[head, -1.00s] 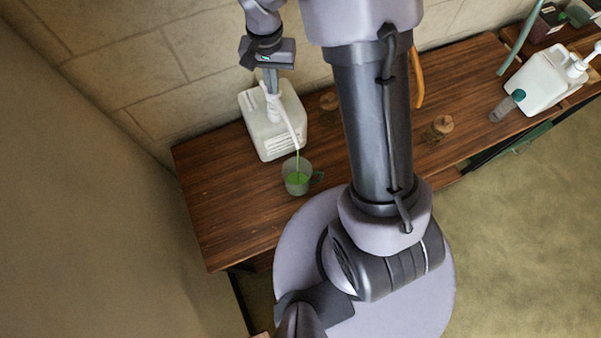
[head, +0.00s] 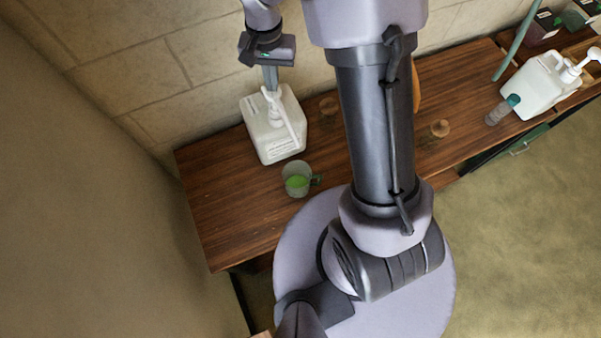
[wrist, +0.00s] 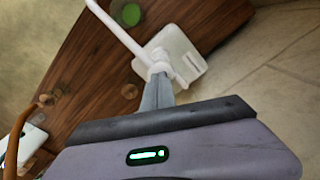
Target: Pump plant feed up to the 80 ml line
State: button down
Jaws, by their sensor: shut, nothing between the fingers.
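A white jug with a pump (head: 279,143) stands on the wooden table near the wall. Its nozzle reaches down toward a clear cup (head: 299,169) in front of it. The cup holds bright green liquid in its lower part; its marks are too small to read. My gripper (head: 270,86) is shut and empty, pointing down at the pump head. In the wrist view, the fingertips (wrist: 158,84) are at the white pump head (wrist: 161,66), with the green liquid (wrist: 131,15) beyond. I cannot tell whether they touch it. No stream shows from the nozzle now.
Small round wooden pieces (head: 440,128) lie on the table (head: 225,215). The table's front left is clear.

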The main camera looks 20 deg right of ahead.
jog(key=shift+r, duration=0.1)
dwell(0.3)
notch_tip(320, 180, up, 5)
jog(key=p, duration=0.3)
jog(key=shift+p, duration=0.4)
jog(key=shift+w, duration=0.1)
